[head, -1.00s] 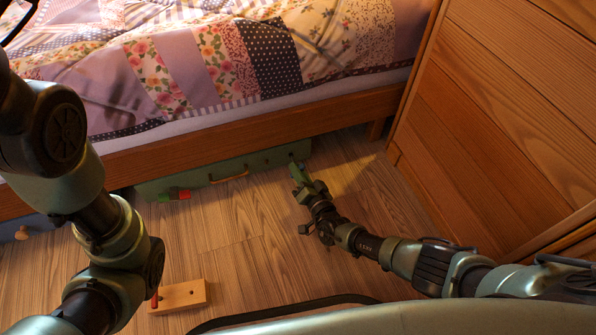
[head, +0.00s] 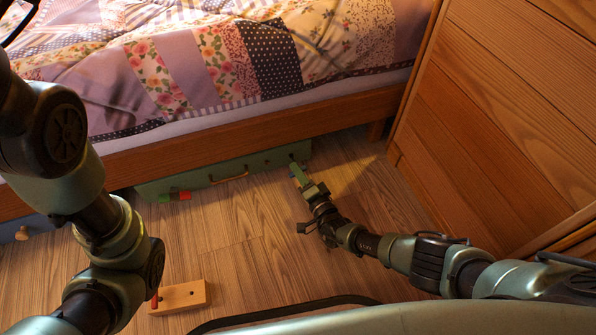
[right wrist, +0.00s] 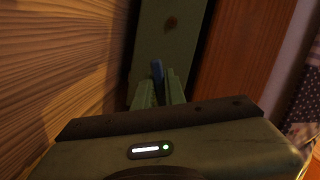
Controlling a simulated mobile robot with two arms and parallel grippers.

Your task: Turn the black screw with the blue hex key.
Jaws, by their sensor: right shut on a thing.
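My right gripper (head: 297,171) is at the right end of the green box front (head: 200,182) under the bed. In the right wrist view its green fingers (right wrist: 159,84) are shut on the blue hex key (right wrist: 157,69), of which a short blue piece shows between them. A dark round spot (right wrist: 170,22) on the green face lies ahead of the key, apart from it in the picture. I cannot tell whether it is the black screw. The key's tip contact is not clear.
A red and green object (head: 178,196) lies by the box. A wooden block (head: 180,297) with a red peg (head: 154,299) is on the floor near my left arm. The bed rail (head: 230,138) overhangs the box. A wooden cabinet (head: 480,130) stands at the right.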

